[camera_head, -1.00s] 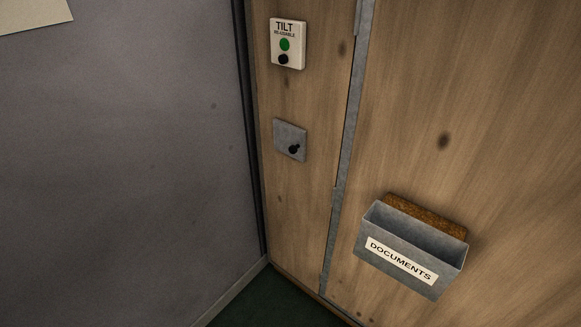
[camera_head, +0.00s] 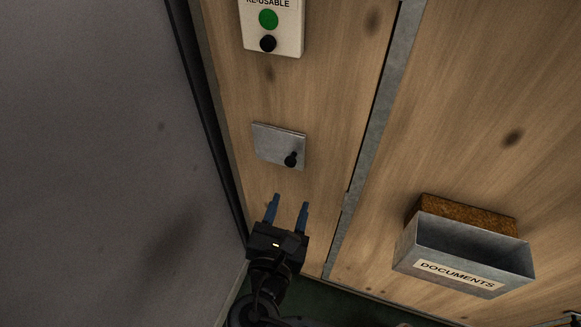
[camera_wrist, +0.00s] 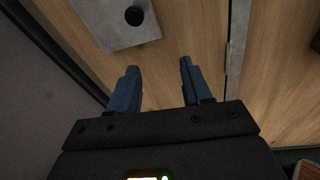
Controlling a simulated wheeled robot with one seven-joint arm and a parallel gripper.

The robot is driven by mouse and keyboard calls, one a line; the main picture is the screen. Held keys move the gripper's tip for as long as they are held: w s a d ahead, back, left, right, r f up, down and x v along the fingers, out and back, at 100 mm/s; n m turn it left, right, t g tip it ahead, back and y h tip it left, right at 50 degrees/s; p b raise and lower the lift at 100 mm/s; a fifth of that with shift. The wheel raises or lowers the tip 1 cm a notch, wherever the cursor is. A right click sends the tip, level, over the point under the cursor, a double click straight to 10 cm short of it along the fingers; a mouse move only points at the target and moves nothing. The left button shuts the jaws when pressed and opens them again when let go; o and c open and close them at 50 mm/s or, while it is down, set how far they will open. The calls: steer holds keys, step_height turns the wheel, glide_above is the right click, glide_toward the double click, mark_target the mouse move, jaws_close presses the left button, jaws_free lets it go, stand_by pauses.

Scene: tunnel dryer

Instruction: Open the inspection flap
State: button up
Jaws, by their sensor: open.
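The inspection flap (camera_head: 272,143) is a small grey metal plate on the wooden panel, lying flat against it as far as I can see. A black knob (camera_head: 291,160) sits near its lower right corner. In the wrist view the flap (camera_wrist: 98,22) is at the top left, partly cut off, with the knob (camera_wrist: 134,15) on it. My gripper (camera_head: 289,202) is open and empty, below the flap in the head view, its blue fingers pointing up toward it. The fingers (camera_wrist: 158,72) also show in the wrist view, apart from the knob, which lies beyond the left finger.
A grey documents holder (camera_head: 440,250) sticks out from the wood at right. A metal strip (camera_head: 385,90) runs between the panels. A grey wall (camera_head: 90,150) is close at left.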

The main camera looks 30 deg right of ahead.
mark_target(289, 164)
steer(key=w+a+r+h, duration=0.1)
steer(key=a+r+h, duration=0.2)
steer(key=r, duration=0.1)
steer(key=shift+g, duration=0.3)
steer(key=x, duration=0.7)
steer(key=shift+w+d+r, duration=0.2)
steer(key=shift+c, duration=0.4)
jaws_close()
